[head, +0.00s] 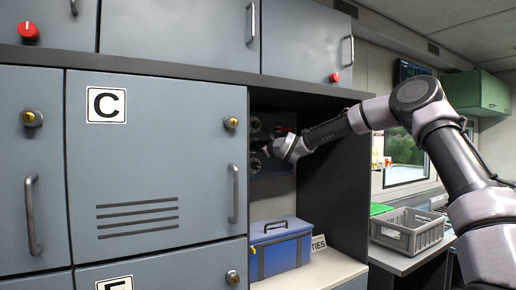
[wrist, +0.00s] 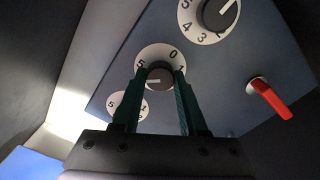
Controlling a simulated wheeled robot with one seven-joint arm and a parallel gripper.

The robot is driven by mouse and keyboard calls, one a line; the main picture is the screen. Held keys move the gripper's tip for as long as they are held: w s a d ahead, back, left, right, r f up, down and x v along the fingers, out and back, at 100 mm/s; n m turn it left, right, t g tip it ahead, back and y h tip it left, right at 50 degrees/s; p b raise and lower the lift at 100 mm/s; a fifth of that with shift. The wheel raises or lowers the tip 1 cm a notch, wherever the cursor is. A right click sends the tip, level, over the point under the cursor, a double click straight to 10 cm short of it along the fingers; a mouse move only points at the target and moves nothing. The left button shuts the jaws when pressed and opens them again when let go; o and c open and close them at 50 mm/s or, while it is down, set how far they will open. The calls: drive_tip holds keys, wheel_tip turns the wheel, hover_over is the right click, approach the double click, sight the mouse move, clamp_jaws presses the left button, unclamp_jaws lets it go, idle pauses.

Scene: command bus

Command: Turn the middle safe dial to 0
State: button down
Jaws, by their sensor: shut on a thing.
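The middle safe dial (wrist: 154,54) is a white numbered ring around a dark knob (wrist: 160,77) on a blue-grey panel. Its 0 shows at the top, with 5 to the left and 1 to the right. The knob's white line points left in the wrist view, below the 5; the number there is hidden. My gripper (wrist: 160,80) is shut on this knob, one finger on each side. In the head view my gripper (head: 268,150) reaches into the alcove and covers the middle dial. The upper dial (head: 255,124) and lower dial (head: 254,165) show there.
A red lever (wrist: 268,96) sticks out of the panel to the right of the dials. A blue toolbox (head: 281,247) stands on the shelf below my gripper. The C cabinet door (head: 155,165) is close on the left. A grey crate (head: 408,230) stands at the right.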

drive_tip(key=n, duration=1.8)
drive_tip(key=shift+r, duration=0.15)
drive_tip(key=n, duration=0.5)
drive_tip(key=shift+n, duration=0.3)
drive_tip(key=n, duration=0.5)
drive_tip(key=shift+a, duration=0.1)
drive_tip(key=n, duration=1.6)
drive_tip(key=shift+s+n, duration=0.1)
drive_tip(key=shift+n, duration=0.2)
drive_tip(key=shift+f, duration=0.2)
